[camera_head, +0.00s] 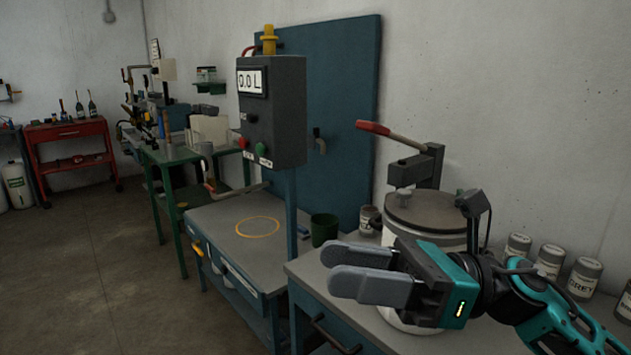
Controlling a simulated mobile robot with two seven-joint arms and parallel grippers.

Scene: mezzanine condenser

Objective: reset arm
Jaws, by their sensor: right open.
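My right gripper (361,273) comes in from the lower right on its teal and black arm. Its two grey fingers point left, lie apart with a small gap, and hold nothing. It is in front of a white drum (436,240) with a brown-grey lid (430,209), on the blue bench at the right, and hides part of the drum. Whether the gripper touches the drum cannot be told. My left gripper does not show.
A lever press with a red handle (374,128) stands behind the drum. Labelled cans (550,258) line the wall. A control box reading 0.0 L (275,110) stands on a post beside a bench top with a yellow ring (258,227). A green cup (324,228) is nearby. The floor at left is clear.

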